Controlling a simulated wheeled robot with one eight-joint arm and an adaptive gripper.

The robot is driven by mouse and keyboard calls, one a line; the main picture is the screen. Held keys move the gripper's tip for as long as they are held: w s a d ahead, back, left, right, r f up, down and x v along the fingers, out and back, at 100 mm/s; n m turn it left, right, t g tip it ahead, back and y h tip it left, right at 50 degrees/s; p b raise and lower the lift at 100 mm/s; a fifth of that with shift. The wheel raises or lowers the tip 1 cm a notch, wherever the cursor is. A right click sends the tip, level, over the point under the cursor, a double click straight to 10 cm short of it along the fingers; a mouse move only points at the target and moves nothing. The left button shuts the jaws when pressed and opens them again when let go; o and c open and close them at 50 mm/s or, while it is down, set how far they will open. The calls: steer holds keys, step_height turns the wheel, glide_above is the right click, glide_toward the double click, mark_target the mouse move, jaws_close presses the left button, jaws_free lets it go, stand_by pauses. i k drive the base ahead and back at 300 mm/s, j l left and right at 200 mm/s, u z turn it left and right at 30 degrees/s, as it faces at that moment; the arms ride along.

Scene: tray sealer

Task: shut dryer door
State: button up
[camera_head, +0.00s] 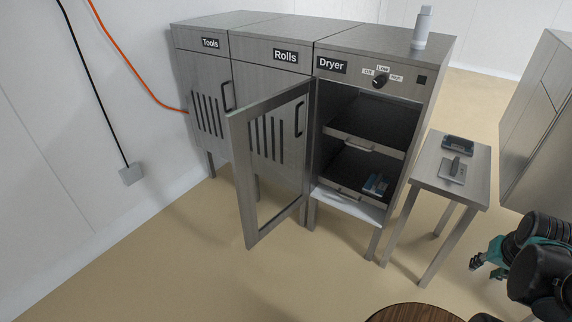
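The dryer (415,95) is the right-hand unit of a row of grey metal cabinets. Its door (239,176) is a metal frame with a see-through middle. It stands wide open, hinged at the dryer's left side, and swings out in front of the Rolls cabinet. The dryer's inside shows two dark shelves with handles, and a small blue item (376,184) lies on the lower one.
A small metal table (480,182) with dark devices stands right of the dryer. A white bottle (422,27) stands on the dryer top. A round wooden top (412,313) shows at the bottom edge. The floor before the door is clear.

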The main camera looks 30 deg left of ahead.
mark_target(237, 120)
steer(key=j+z, duration=0.1)
steer(key=j, duration=0.3)
steer(key=k+j+z, duration=0.1)
steer(key=j, duration=0.3)
steer(key=k+j+z, duration=0.1)
steer(key=j, duration=0.7)
steer(key=k+j+z, duration=0.15)
steer(key=j, duration=0.25)
steer(key=k+j, duration=0.1)
steer(key=j, duration=0.3)
steer(key=k+j, duration=0.1)
steer(key=j, duration=0.3)
steer(key=k+j, duration=0.1)
steer(key=j, duration=0.25)
steer(key=k+j, duration=0.1)
steer(key=j, duration=0.3)
steer(key=k+j, duration=0.1)
steer(key=j, duration=0.3)
steer(key=k+j, duration=0.1)
steer(key=j, duration=0.3)
steer(key=k+j+z, duration=0.1)
steer(key=k, duration=0.25)
steer(key=k+j, duration=0.25)
steer(key=k+z, duration=0.05)
